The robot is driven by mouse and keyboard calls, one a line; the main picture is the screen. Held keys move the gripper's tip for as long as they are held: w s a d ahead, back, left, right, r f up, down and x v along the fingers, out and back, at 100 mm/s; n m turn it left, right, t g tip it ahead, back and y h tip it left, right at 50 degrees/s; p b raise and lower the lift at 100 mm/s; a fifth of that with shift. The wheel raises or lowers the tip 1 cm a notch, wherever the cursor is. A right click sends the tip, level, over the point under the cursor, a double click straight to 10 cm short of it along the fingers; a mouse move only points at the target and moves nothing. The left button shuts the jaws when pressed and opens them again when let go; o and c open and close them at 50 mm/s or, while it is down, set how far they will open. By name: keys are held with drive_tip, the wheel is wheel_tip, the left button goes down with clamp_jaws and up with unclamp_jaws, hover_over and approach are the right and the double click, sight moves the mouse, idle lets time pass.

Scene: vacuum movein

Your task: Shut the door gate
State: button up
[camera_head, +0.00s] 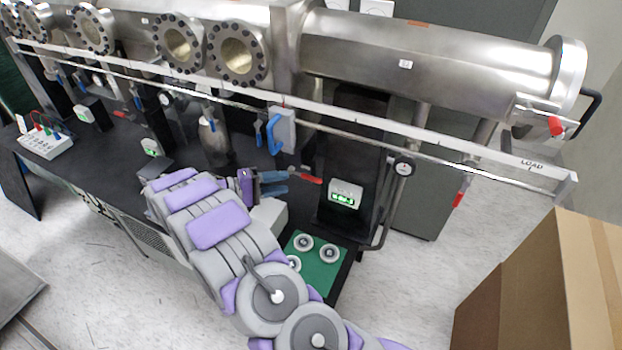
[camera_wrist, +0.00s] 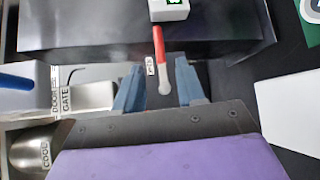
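My gripper (camera_head: 274,184) has blue fingers and stands at the middle of the bench, left of a short red lever (camera_head: 309,179). In the wrist view my open gripper (camera_wrist: 160,68) has one finger on each side of the red lever (camera_wrist: 159,45). The lever's pale round tip lies between the fingers, with gaps visible on both sides; contact cannot be told. A "DOOR GATE" label (camera_wrist: 61,102) shows at the left of the wrist view, beside a metal part. Near it is a grey box with a blue handle (camera_wrist: 14,82), probably the grey box (camera_head: 283,130) under the rail.
A long steel chamber (camera_head: 430,55) and white rail (camera_head: 400,130) run above the black bench. A meter box (camera_head: 345,193) with a green display is right of the lever. A green pad (camera_head: 318,262) holds round parts. A cardboard box (camera_head: 560,290) stands lower right.

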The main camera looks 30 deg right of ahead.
sight(311, 179)
drive_tip(key=d, duration=0.3)
drive_tip(key=s+d+f, duration=0.1)
drive_tip(key=d, duration=0.5)
drive_tip(key=shift+s+d+f+b, duration=0.15)
drive_tip(key=shift+d+b, duration=0.15)
drive_tip(key=shift+c, duration=0.4)
clamp_jaws()
